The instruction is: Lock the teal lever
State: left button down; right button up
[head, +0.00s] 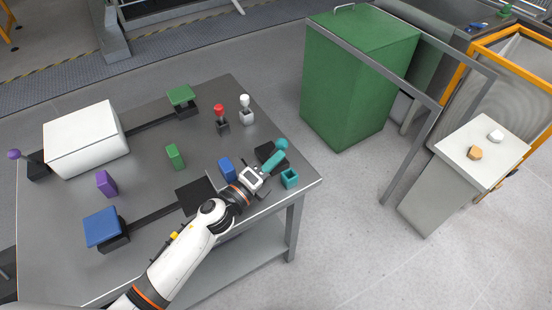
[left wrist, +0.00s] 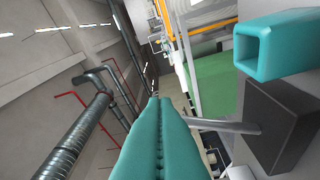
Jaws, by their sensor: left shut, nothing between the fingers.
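The teal lever shows its round teal knob (head: 281,144) in the head view, at the table's right corner beside a dark base block (head: 265,151). A hollow teal square piece (head: 289,179) stands just right of the gripper. In the left wrist view this hollow piece (left wrist: 276,46) is at the upper right, above the dark block (left wrist: 285,125), from which a grey rod (left wrist: 225,125) runs left behind my fingers. My left gripper (head: 281,156) has teal fingers, shut and empty, close to the knob; they fill the lower middle of the left wrist view (left wrist: 158,102). Whether they touch the lever is unclear.
On the table (head: 150,210) stand a white box (head: 86,140), a red-knobbed lever (head: 219,112), a white-knobbed lever (head: 245,103), and a blue block (head: 227,169) near my wrist. A green cabinet (head: 350,85) stands beyond; open floor lies right of the table.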

pick_arm(q)
jog(key=w+a+r+n+g+y+p, duration=0.1)
jog(key=w+a+r+n+g+p, duration=0.1)
jog(key=w+a+n+p, duration=0.4)
jog(key=w+n+p, duration=0.3)
jog(key=p, duration=0.3)
jog(key=shift+a+r+g, duration=0.3)
jog(key=shift+a, duration=0.05)
jog(key=shift+w, duration=0.1)
dwell(0.3)
